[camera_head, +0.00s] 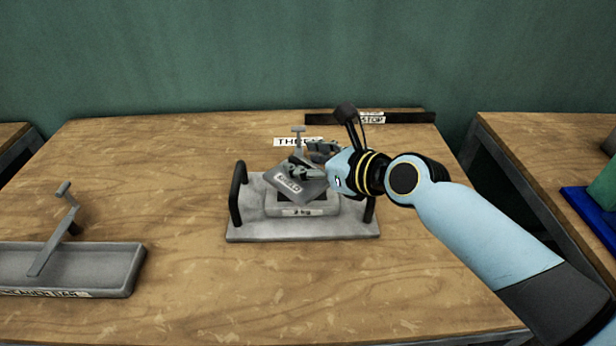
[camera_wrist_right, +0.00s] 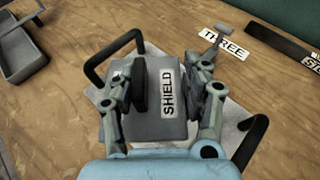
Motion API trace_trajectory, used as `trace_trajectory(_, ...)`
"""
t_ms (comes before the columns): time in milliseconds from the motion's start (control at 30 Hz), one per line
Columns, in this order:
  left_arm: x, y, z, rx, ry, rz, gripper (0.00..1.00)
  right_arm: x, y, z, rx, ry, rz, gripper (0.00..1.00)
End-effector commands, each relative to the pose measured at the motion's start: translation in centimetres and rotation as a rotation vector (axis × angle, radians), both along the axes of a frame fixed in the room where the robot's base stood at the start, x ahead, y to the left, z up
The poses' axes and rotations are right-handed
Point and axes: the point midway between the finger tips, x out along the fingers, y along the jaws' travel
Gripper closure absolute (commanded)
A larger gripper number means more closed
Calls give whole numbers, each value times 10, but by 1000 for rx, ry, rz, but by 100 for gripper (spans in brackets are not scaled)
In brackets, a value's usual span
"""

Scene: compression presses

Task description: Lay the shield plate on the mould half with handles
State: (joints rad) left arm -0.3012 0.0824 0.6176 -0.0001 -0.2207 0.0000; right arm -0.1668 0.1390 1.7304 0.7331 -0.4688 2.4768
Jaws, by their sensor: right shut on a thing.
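The shield plate (camera_head: 301,193) is a flat grey piece with a white SHIELD label. My right gripper (camera_head: 312,164) is shut on it and holds it tilted over the mould half. In the right wrist view the plate (camera_wrist_right: 150,118) shows between the two fingers (camera_wrist_right: 172,88). My left gripper is not in view.
A T-topped grey piece (camera_head: 298,131) stands behind the mould half, near a THREE label (camera_head: 290,142). A dark STOP bar (camera_head: 410,117) lies at the back right. A grey tray (camera_head: 120,275) with an upright tool (camera_head: 66,215) is at the left. The front wood is clear.

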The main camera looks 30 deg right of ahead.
Motion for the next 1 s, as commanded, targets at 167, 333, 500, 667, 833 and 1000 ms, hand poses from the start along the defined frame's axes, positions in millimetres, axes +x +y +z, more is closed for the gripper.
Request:
trace_trajectory(167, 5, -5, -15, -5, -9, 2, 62, 27, -16, -20, 1, -3, -1, 100)
trace_trajectory(333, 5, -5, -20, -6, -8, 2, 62, 33, -21, -30, 1, -2, 0, 100)
trace_trajectory(500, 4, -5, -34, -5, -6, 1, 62, 33, -20, -57, 3, -1, -1, 100)
trace_trajectory(667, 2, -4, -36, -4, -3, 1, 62, 33, -20, -63, 2, -3, 0, 100)
trace_trajectory(833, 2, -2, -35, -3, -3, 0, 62, 33, -20, -61, 2, -3, 0, 100)
trace_trajectory(1000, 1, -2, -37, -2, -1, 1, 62, 32, -20, -65, 1, -1, 1, 47)
